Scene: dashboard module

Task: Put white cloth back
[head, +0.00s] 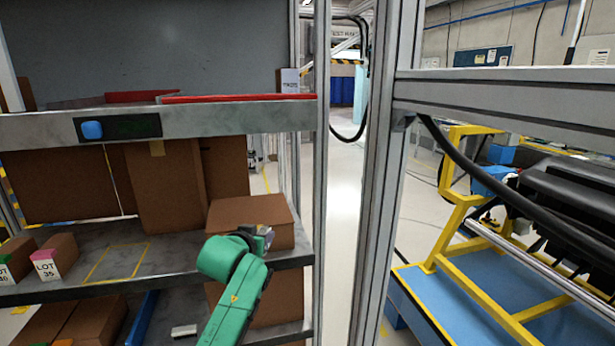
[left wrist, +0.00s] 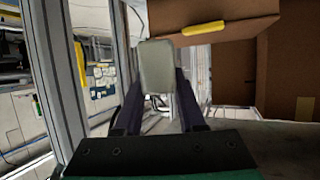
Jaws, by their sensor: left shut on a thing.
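The white cloth (left wrist: 157,66) looks like a pale grey-white rounded pad in the left wrist view. My left gripper (left wrist: 158,100) is shut on it, with a dark finger on each side. In the head view my left gripper (head: 264,236) is in front of a brown box on the right end of the middle shelf (head: 170,262). There the cloth is mostly hidden and too small to make out. A small white block (head: 184,330) lies on the lower shelf. My right gripper is in neither view.
The brown box (head: 252,216) stands close behind my left gripper. A yellow outlined square (head: 115,262) marks a bare patch of the middle shelf. Small lot boxes (head: 57,257) stand at left. A metal post (head: 378,180) rises right of the shelf, with a yellow-framed cart (head: 455,200) beyond.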

